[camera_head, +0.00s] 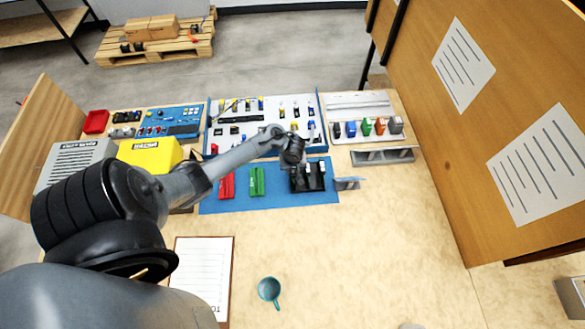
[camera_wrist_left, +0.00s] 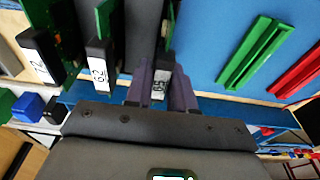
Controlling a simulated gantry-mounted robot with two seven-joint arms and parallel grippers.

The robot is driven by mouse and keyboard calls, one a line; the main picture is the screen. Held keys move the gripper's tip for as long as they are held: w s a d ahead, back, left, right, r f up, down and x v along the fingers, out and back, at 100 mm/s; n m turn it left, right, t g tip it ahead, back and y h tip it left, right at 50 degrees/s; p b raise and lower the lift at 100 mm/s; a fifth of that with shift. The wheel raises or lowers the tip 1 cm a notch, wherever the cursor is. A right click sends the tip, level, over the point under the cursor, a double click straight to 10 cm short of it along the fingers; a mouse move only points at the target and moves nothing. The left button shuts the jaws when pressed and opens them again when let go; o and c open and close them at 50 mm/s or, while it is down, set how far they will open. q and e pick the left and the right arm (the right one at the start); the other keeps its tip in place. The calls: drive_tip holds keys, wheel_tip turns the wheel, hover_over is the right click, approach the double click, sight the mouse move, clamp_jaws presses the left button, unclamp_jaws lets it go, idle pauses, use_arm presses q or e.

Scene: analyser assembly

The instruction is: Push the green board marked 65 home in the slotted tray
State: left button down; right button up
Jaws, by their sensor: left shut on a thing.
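The green board marked 65 (camera_wrist_left: 160,85) shows its white label end between the two fingers of my left gripper (camera_wrist_left: 161,78) in the left wrist view. The gripper is shut on it, and its green edge runs up beside the dark slotted tray. The black slotted tray (camera_head: 313,184) stands on the blue mat in the head view, with my left gripper (camera_head: 292,163) at its left end. Two other boards stand in the tray, one marked 62 (camera_wrist_left: 98,72) and one at the far left (camera_wrist_left: 35,58). How deep board 65 sits is hidden. My right gripper is not in view.
A green rail (camera_head: 257,181) and a red rail (camera_head: 227,186) lie on the blue mat (camera_head: 280,200) left of the tray. A grey bracket (camera_head: 347,183) stands at its right. A cup (camera_head: 269,290) and a clipboard (camera_head: 203,260) are nearer; the front right table is clear.

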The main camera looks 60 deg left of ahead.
use_arm(q)
drive_tip(key=c, duration=0.9)
unclamp_jaws()
drive_tip(key=shift+o, duration=0.4)
drive_tip(key=shift+o, duration=1.3)
wheel_tip(320, 180, up, 4)
drive_tip(key=p, duration=0.5)
drive_tip(key=shift+r+p, duration=1.5)
drive_tip(key=shift+p, duration=0.55)
